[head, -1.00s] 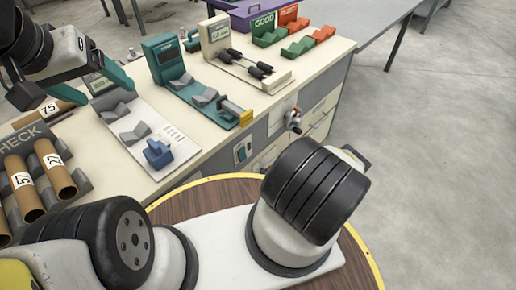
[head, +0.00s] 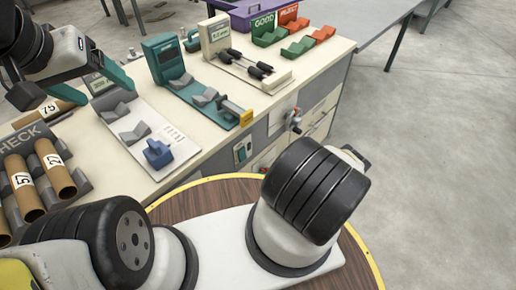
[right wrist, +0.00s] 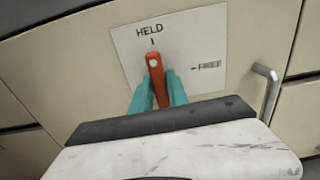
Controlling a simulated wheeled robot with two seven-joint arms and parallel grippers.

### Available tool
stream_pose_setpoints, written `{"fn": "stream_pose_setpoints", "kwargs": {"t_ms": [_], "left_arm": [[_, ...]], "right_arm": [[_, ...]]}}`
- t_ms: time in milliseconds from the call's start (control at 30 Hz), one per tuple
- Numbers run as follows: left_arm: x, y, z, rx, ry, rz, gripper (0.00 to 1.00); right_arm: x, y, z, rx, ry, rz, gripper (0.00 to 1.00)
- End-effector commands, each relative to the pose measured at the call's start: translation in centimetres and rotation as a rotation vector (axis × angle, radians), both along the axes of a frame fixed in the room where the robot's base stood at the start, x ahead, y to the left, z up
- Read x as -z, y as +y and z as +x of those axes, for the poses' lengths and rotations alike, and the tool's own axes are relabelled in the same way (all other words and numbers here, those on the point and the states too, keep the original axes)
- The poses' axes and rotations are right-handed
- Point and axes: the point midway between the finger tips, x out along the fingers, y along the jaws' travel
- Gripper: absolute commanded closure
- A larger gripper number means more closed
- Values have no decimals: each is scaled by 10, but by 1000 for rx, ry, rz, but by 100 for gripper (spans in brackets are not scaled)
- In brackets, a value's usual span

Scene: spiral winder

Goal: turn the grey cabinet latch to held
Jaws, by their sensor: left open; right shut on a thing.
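In the right wrist view an orange-red latch handle (right wrist: 155,78) stands on a white plate (right wrist: 205,45) on a cream cabinet front. The handle points up at the tick under the word HELD; FREE is printed to its right. My right gripper (right wrist: 157,90) is shut on this handle, a teal finger on each side. In the head view my right gripper is not visible; my arm links are in front. My left gripper (head: 75,86) is open above the left end of the bench.
A bar handle (right wrist: 265,92) is right of the plate. In the head view a small grey and red fitting (head: 293,119) is on the cabinet front; I cannot tell whether it is the same latch. Cardboard tubes (head: 55,172) and several fixtures stand on the bench (head: 200,150). Floor at right is clear.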

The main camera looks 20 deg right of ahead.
Motion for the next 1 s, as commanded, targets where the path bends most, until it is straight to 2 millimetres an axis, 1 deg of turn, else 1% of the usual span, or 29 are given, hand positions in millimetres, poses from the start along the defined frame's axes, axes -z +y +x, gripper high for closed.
{"fn": "stream_pose_setpoints", "kwargs": {"t_ms": [300, 333, 400, 767, 867, 1000], "left_arm": [[0, 0, 0, 0, 0, 0, 24], [0, 0, 0, 0, 0, 0, 24], [0, 0, 0, 0, 0, 0, 24], [0, 0, 0, 0, 0, 0, 24], [0, 0, 0, 0, 0, 0, 24], [0, 0, 0, 0, 0, 0, 24]], "right_arm": [[1, -1, 0, 0, 2, -3, 100], [1, -1, 0, 0, 2, -3, 76], [1, 0, 0, 0, 1, -3, 63], [0, -2, -2, 1, 0, -1, 62], [0, -8, -12, 2, 0, -1, 62], [1, -21, -33, 3, 2, -3, 62]]}}
